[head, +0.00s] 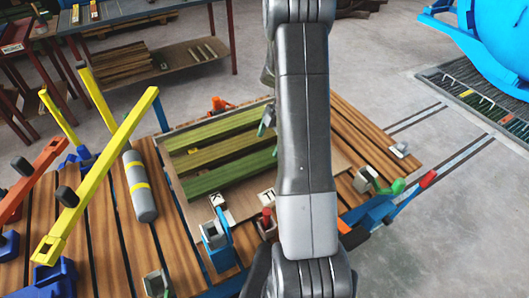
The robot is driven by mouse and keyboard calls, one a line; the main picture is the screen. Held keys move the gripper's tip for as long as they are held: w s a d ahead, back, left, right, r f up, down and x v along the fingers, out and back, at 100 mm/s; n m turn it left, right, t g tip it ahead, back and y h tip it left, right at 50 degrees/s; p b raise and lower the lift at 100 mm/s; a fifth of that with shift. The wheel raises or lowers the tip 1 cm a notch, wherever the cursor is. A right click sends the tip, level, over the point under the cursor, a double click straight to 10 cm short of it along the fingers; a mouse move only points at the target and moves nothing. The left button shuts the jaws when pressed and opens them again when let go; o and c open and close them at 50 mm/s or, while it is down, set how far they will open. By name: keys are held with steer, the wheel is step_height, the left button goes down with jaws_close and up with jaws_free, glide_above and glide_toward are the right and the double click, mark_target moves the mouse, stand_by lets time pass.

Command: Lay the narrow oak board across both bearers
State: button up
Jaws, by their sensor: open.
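My arm crosses the middle of the head view from bottom to top, and my gripper is out of the picture. Several long greenish boards (222,153) lie side by side on a flat brown panel (178,187) on a slatted wooden deck (107,235). My arm hides their right ends. Stacked brown boards (118,67) lie on the low shelf of a bench at the back left. I cannot tell which piece is the narrow oak board, and I cannot make out the two bearers for certain.
Yellow bars (112,160), an orange bar (33,180) and a grey yellow-banded cylinder (139,187) occupy the deck's left. Coloured clamps (216,235) line its edges. A blue round vessel (500,35) stands at the upper right. Floor rails (440,168) lie right of the deck.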

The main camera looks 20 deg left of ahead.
steer(key=v, duration=0.5)
steer(key=shift+r, duration=0.15)
stand_by(1.3)
